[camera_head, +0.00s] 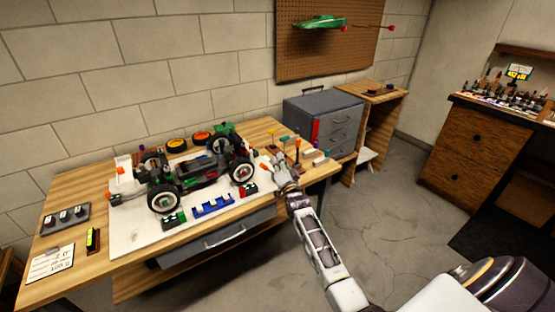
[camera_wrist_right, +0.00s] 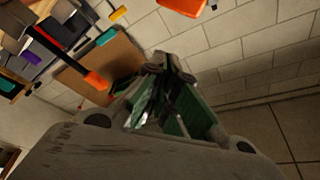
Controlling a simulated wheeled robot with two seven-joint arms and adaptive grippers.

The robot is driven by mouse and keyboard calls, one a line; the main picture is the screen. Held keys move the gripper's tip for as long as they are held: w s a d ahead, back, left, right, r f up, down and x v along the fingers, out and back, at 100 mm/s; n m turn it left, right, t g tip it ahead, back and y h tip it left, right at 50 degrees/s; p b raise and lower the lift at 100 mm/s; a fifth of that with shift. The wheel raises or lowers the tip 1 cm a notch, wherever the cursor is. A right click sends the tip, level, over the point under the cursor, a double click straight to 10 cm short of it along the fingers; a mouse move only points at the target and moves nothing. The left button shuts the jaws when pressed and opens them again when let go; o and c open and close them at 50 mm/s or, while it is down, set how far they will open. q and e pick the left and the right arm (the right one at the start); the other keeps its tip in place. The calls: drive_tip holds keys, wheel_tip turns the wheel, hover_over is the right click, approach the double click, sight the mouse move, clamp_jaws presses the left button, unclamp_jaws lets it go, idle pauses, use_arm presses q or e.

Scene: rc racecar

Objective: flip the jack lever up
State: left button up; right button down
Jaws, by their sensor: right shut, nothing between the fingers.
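The RC car (camera_head: 195,172) stands on a white board (camera_head: 130,238) on the wooden workbench. I cannot make out with certainty which part is the jack lever; small red and blue parts (camera_head: 212,205) lie along the car's near side. My right gripper (camera_head: 279,162) is over the right end of the bench, right of the car and apart from it. In the right wrist view its fingers (camera_wrist_right: 168,66) are together and empty. A dark rod with an orange tip (camera_wrist_right: 95,80) shows left of the fingers there. My left gripper is not in view.
Upright tools and small blocks (camera_head: 313,157) stand close beyond my right gripper. A grey drawer cabinet (camera_head: 330,122) stands behind them. A card (camera_head: 50,263) and a grey tray (camera_head: 66,217) lie at the bench's left. Open floor lies to the right.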

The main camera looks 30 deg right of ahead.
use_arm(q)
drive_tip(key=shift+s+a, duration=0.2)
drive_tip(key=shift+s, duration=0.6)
use_arm(e)
drive_tip(key=v, duration=0.8)
